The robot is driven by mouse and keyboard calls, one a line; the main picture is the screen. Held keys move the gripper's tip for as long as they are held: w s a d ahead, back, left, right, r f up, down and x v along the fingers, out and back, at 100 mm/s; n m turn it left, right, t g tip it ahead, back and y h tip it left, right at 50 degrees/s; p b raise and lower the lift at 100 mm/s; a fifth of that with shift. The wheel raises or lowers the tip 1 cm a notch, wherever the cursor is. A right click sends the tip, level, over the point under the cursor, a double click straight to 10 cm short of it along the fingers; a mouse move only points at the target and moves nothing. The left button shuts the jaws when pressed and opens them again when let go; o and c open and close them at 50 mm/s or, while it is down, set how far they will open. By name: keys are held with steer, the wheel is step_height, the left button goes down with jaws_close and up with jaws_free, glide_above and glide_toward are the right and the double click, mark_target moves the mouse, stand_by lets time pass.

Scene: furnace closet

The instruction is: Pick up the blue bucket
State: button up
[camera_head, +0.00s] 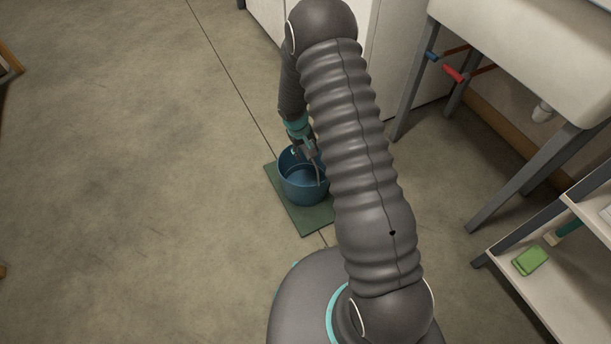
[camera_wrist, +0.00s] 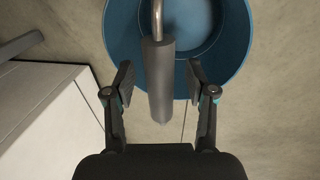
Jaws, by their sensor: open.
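The blue bucket (camera_head: 302,187) stands upright on a green mat (camera_head: 312,220) on the floor, partly hidden behind my arm in the head view. My gripper (camera_head: 308,158) is over the bucket's far rim. In the wrist view the bucket (camera_wrist: 235,40) fills the top middle, and its handle, a metal bail with a grey grip (camera_wrist: 160,85), runs down between the two fingers of my gripper (camera_wrist: 160,83). The fingers are open on either side of the grip, with a gap at each side. Whether the grip lies at fingertip depth I cannot tell.
A white cabinet (camera_head: 405,75) stands behind the bucket to the right. A sink (camera_head: 530,60) on grey legs stands at the right. A shelf unit (camera_head: 570,280) with a green sponge (camera_head: 530,260) is at the lower right.

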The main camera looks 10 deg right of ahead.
jaws_close()
steer(key=shift+r, duration=0.15)
step_height(320, 180, up, 4)
steer(key=shift+d+r, duration=0.15)
steer(key=shift+r, duration=0.05)
steer(key=s+d+r, duration=0.6)
steer(key=d, duration=0.3)
steer(key=shift+d+r, duration=0.2)
steer(key=shift+d, duration=0.15)
steer(key=shift+w, duration=0.1)
steer(key=shift+r+p, duration=1.4)
steer(key=shift+r, duration=0.6)
